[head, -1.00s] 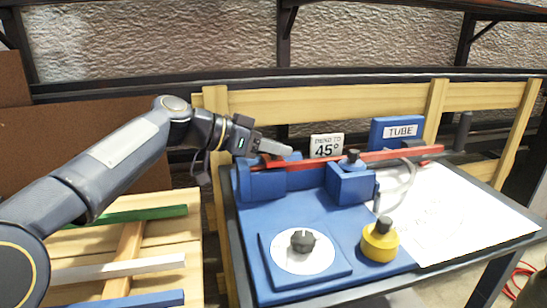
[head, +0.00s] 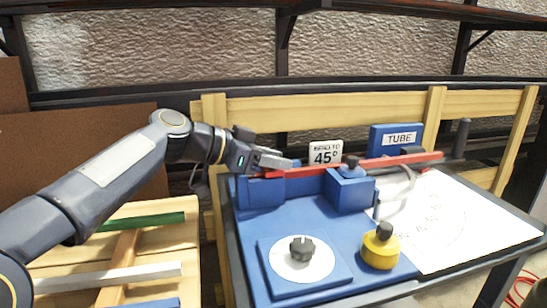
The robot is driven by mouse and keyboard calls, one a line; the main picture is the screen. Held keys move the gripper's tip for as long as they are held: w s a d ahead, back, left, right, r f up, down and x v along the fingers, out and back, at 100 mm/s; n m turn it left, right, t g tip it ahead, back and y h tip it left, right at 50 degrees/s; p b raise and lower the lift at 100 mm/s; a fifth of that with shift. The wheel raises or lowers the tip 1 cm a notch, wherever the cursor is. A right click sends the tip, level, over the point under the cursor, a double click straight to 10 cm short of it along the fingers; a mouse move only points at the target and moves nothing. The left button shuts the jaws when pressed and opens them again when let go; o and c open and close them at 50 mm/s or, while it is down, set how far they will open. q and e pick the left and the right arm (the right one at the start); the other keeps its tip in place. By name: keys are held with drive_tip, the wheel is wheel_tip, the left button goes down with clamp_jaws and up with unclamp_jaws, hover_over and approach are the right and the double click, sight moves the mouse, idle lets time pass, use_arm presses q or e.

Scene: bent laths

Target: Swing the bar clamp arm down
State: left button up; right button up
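A long red lath (head: 400,163) lies along the back of a blue bench fixture (head: 335,226), over its blue left block (head: 262,194) and the middle block (head: 349,192). My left gripper (head: 276,162) is at the lath's left end, pointing right, and appears shut on it. A dark upright bar (head: 462,138) stands beyond the lath's right end. A small dark piece (head: 411,150) sits behind the lath near the TUBE sign. I cannot tell for sure which part is the clamp arm. My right gripper is not in view.
A dial knob (head: 302,248) and a yellow button housing (head: 380,249) stand at the front. A bent grey tube (head: 398,188) arches beside the white sheet (head: 450,220). The TUBE sign (head: 402,139) and 45° sign (head: 325,154) stand behind. Laths (head: 120,276) lie on a wooden rack left.

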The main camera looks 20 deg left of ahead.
use_arm(q)
drive_tip(key=shift+s+a+r, duration=0.3)
drive_tip(key=shift+a+r, duration=0.05)
drive_tip(key=shift+a, duration=0.05)
drive_tip(key=p+v, duration=0.2)
drive_tip(key=v, duration=0.4)
drive_tip(key=shift+s+a, duration=0.2)
drive_tip(key=shift+s, duration=0.1)
